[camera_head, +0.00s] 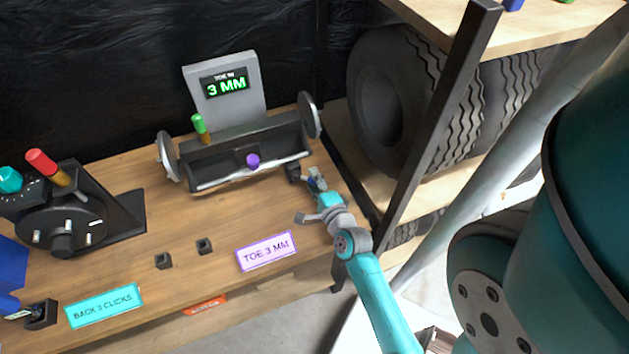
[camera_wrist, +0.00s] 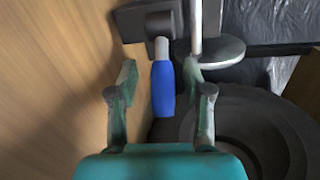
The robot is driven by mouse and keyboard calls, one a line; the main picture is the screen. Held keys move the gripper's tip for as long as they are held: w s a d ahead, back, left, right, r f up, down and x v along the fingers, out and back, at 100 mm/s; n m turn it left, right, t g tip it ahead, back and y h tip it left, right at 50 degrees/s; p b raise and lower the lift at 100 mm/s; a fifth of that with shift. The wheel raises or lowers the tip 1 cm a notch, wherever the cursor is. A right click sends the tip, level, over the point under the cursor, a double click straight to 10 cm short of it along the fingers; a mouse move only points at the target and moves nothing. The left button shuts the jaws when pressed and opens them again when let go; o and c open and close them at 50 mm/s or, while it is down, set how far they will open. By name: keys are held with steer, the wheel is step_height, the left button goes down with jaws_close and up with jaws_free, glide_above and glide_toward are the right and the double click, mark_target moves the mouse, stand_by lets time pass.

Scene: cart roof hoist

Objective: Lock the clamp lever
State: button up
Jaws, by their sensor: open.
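A lever with a blue handle (camera_wrist: 163,90) and a pale shaft sticks out from a dark block (camera_wrist: 148,22) in the wrist view; it appears to be the clamp lever. In the head view the block (camera_head: 293,171) sits at the right end of the grey toe fixture (camera_head: 240,160), and the lever is mostly hidden by my gripper (camera_head: 316,181). My gripper, which also shows in the wrist view (camera_wrist: 159,72), is open. Its fingers stand on either side of the blue handle, with visible gaps. I cannot tell their depth relative to it.
The fixture has a "3 MM" display (camera_head: 225,86), a green-topped lever (camera_head: 199,125), a purple knob (camera_head: 253,160) and round discs at both ends. A red-handled lever unit (camera_head: 62,215) stands left. A rack with tires (camera_head: 385,95) and a dark post (camera_head: 440,125) stand close right.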

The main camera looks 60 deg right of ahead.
steer(key=shift+v, duration=3.75)
